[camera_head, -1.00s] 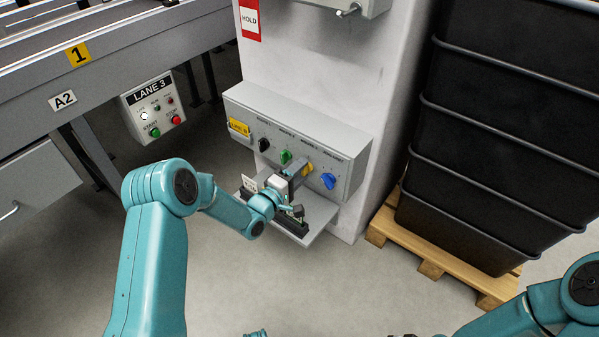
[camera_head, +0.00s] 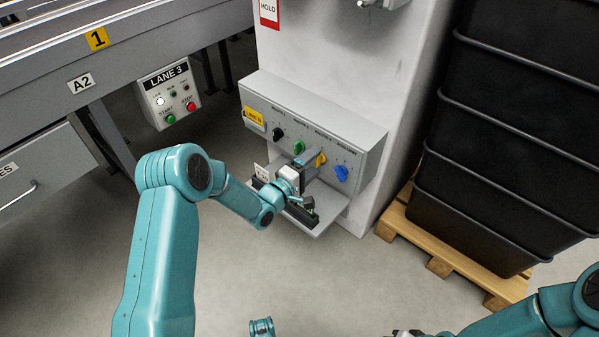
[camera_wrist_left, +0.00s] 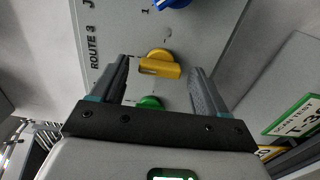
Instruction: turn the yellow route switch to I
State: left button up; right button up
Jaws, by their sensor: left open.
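The yellow route switch (camera_head: 319,159) is a rotary knob on the sloped grey panel, third in a row, between a green knob (camera_head: 299,147) and a blue knob (camera_head: 341,173). In the left wrist view the yellow switch (camera_wrist_left: 160,66) shows its bar lying roughly crosswise, between the two fingers. Its I mark cannot be read. My left gripper (camera_head: 313,164) is open at the panel; in the wrist view its fingers (camera_wrist_left: 158,72) stand apart on either side of the switch, with gaps visible. My right arm shows at the lower right; its gripper end is mostly cut off.
A black knob (camera_head: 278,134) sits left of the green one. A small shelf (camera_head: 329,205) juts out below the panel. A LANE 3 button box (camera_head: 168,95) is at the left. Stacked black crates (camera_head: 500,150) stand on a wooden pallet (camera_head: 440,245) at the right. The floor in front is clear.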

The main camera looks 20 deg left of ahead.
pick_arm(q)
jog(key=p+v, duration=0.4)
jog(key=v, duration=1.2)
pick_arm(e)
jog(key=shift+g, duration=0.3)
jog(key=shift+s+a+r, duration=0.1)
jog(key=shift+s+r, duration=0.2)
jog(key=shift+r, duration=0.4)
jog(key=shift+s+a+r, duration=0.15)
jog(key=shift+s+r, duration=0.1)
jog(key=shift+r, duration=0.45)
jog(key=shift+s+a+r, duration=0.1)
jog(key=shift+s+r, duration=0.2)
jog(key=shift+r, duration=0.4)
